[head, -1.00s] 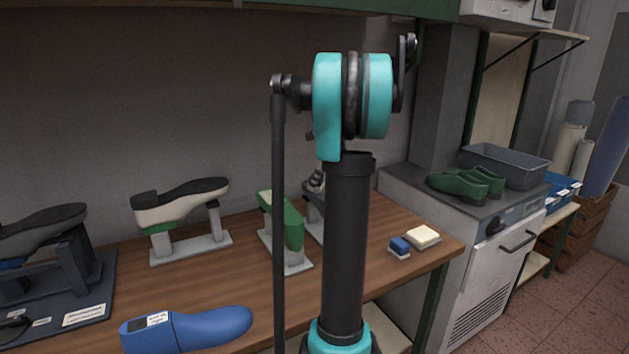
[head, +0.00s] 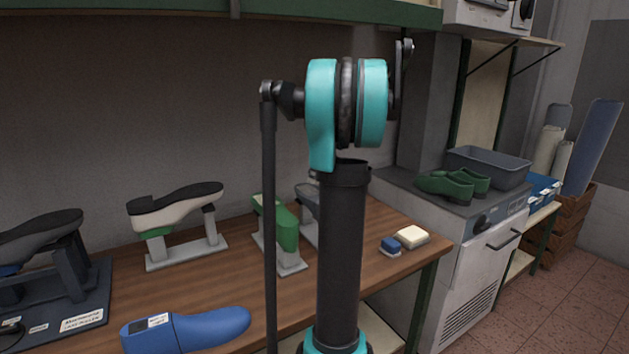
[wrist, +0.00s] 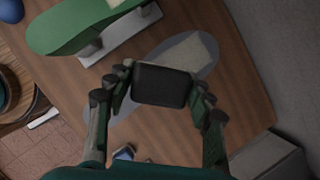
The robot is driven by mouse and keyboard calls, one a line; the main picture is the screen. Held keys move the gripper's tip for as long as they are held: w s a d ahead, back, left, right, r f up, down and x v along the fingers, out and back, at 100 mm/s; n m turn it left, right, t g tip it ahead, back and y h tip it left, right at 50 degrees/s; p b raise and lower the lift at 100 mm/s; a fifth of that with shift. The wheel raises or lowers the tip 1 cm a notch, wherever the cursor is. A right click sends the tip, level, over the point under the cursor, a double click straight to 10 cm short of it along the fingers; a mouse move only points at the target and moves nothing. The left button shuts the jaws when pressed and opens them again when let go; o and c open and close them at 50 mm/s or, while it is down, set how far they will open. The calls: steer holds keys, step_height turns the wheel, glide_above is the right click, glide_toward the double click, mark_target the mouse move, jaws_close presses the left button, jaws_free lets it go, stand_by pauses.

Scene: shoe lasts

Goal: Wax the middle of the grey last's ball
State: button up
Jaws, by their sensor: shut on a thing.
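In the wrist view my gripper (wrist: 160,92) is shut on a dark, rounded block (wrist: 162,85). The grey last (wrist: 203,66) lies beyond the block in that view, with a pale patch on its surface. The block and fingers cover its middle, and I cannot tell whether the block touches it. In the head view the grey last (head: 308,196) is mostly hidden behind my arm, next to the green last (head: 285,228). My gripper does not show in the head view.
The green last also shows in the wrist view (wrist: 75,25), close to my gripper. A blue block (head: 390,245) and a cream block (head: 411,237) lie near the table's right end.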

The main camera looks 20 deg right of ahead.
steer(key=shift+r, duration=1.35)
steer(key=shift+d, duration=0.15)
